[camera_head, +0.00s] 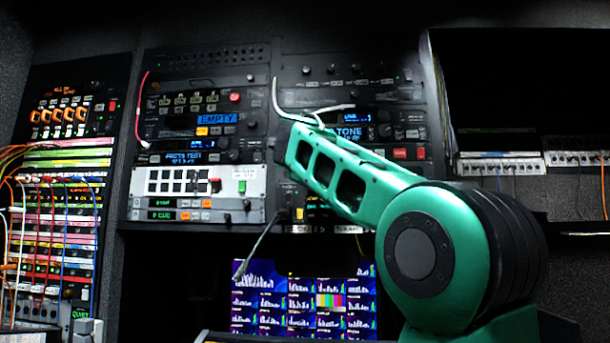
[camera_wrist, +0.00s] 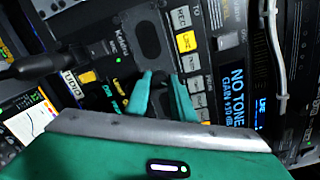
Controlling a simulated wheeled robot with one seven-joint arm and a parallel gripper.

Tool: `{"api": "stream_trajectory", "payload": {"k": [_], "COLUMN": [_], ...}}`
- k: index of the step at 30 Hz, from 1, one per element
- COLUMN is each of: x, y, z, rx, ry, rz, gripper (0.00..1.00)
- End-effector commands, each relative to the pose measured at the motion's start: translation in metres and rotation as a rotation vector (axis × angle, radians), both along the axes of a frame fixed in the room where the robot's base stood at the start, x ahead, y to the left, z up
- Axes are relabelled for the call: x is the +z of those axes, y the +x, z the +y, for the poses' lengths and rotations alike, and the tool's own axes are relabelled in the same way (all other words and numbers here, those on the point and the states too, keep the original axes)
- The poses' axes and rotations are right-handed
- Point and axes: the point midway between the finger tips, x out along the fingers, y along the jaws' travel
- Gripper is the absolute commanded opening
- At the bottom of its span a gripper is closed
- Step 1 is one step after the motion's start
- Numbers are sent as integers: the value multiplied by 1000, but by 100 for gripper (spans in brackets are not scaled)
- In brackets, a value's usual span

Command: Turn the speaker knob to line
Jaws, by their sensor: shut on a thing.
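My gripper (camera_wrist: 162,90) shows in the wrist view as two green fingers, shut with their tips against a dark panel (camera_wrist: 125,65). A small dark knob (camera_wrist: 160,78) is between the fingertips and mostly hidden by them, so its pointer cannot be read. Small yellow-green lettering (camera_wrist: 121,86) is printed just left of the fingers, too small to read surely. In the head view my green arm reaches up to the rack and hides the fingertips and the knob.
A column of square buttons (camera_wrist: 184,42), one lit yellow, runs close right of the fingers. A black plug with a cable (camera_wrist: 45,66) sticks out on the left. A pale cable (camera_wrist: 277,50) hangs on the right. Multiview screens (camera_head: 305,300) glow below the rack.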

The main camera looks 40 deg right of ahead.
Motion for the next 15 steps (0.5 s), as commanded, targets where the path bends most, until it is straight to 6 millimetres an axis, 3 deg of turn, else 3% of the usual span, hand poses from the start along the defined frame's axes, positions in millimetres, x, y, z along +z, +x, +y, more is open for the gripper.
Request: {"api": "stream_trajectory", "payload": {"k": [15], "x": [-2], "y": [3], "z": [2], "rx": [6], "ry": [92], "rz": [-99], "gripper": [0]}}
